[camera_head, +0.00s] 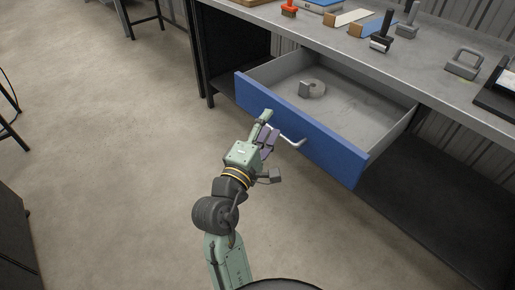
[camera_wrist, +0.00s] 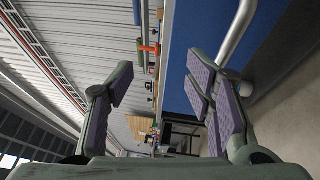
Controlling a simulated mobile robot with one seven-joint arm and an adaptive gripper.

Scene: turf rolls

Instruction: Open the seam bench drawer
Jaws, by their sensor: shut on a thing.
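The seam bench drawer (camera_head: 304,128) has a blue front and stands well out from the bench, with its grey inside showing. Its pale bar handle (camera_head: 292,138) runs along the front, and its left part is hidden by my gripper. My gripper (camera_head: 268,131) is at the left part of the handle, shut on it. The wrist view shows the handle (camera_wrist: 236,30) beside the right finger, next to the blue front (camera_wrist: 182,60). The exact contact of the fingers is hard to see.
The bench top (camera_head: 440,75) holds stamp-like tools (camera_head: 383,35), a grey handled block (camera_head: 465,63) and an orange brush (camera_head: 289,8). The floor (camera_head: 110,150) to the left is clear.

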